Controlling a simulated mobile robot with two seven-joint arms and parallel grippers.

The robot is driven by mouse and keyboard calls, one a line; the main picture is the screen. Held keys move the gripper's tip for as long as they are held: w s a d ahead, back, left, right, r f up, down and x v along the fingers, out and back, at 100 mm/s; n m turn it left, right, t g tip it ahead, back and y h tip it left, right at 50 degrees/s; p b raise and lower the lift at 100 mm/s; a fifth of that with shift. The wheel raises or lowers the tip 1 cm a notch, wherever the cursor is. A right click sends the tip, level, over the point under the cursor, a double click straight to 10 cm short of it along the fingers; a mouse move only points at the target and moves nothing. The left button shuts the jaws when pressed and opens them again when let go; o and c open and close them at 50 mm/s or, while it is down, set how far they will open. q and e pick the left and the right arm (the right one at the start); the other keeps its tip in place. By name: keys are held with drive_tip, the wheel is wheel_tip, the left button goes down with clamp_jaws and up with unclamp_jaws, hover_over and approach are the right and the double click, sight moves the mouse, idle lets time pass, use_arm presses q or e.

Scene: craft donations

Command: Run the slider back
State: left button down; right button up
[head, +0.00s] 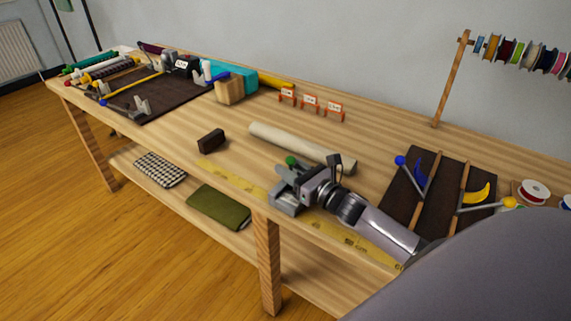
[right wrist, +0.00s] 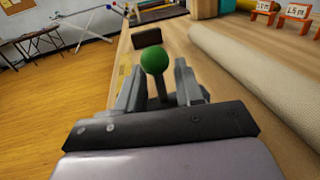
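A green ball knob (head: 291,160) on a short grey stem stands near the front edge of the workbench, and I take it to be the slider's handle. In the right wrist view the green knob (right wrist: 154,60) shows on its stem between the two fingers. My right gripper (head: 287,183) is around the stem, open, with a small gap visible on each side. A yellow measuring strip (head: 235,186) runs along the bench's front edge under the gripper. The slider's base is mostly hidden by my gripper. My left gripper is not in view.
A pale fabric roll (head: 290,142) lies just behind my right gripper. A dark block (head: 211,141) lies to its left near the strip. A dark board (head: 425,190) with blue and yellow handles is at the right. Small orange label stands (head: 310,103) are behind.

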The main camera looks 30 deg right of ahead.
drive_tip(key=shift+w+a, duration=0.15)
drive_tip(key=shift+w, duration=0.7)
clamp_jaws()
drive_tip(key=shift+s, duration=0.1)
